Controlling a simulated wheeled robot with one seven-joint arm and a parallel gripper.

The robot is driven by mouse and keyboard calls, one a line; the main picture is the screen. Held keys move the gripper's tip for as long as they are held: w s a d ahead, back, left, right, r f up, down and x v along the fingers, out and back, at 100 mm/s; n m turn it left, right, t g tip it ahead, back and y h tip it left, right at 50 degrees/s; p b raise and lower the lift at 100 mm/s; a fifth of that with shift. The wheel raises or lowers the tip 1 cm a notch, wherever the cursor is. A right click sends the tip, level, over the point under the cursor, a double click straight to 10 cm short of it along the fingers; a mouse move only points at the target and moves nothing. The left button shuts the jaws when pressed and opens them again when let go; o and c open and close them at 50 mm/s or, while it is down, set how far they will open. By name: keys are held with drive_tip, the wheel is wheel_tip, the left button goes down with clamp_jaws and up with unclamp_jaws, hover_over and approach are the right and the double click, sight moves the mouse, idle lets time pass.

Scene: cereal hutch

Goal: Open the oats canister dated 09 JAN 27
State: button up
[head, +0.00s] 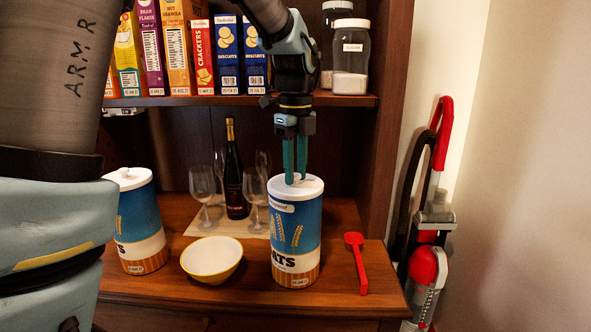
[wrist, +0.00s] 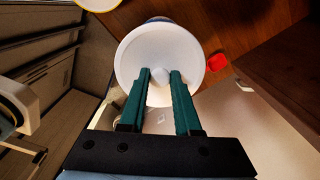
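A blue, white and tan oats canister (head: 296,242) stands upright on the counter, its white lid (head: 311,185) on. The lid and its round knob (wrist: 159,74) also show in the wrist view. A second similar canister (head: 140,231), also lidded, stands at the left, partly hidden by my arm. Both have small date labels near the base, too small to read surely. My gripper (head: 295,178) points down at the right canister's lid, with green fingertips (wrist: 160,72) apart on either side of the knob. I cannot tell whether they press on it.
A white bowl (head: 212,259) stands between the canisters, and a red scoop (head: 356,262) lies to the right. A dark bottle (head: 234,175) and wine glasses (head: 203,187) stand behind. Above is a shelf (head: 200,101) with cereal boxes and jars. A side panel (head: 385,130) bounds the right.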

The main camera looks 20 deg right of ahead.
sight(296, 175)
clamp_jaws()
drive_tip(key=shift+r, duration=0.15)
drive_tip(key=shift+r+p, duration=2.35)
drive_tip(key=shift+r, duration=0.05)
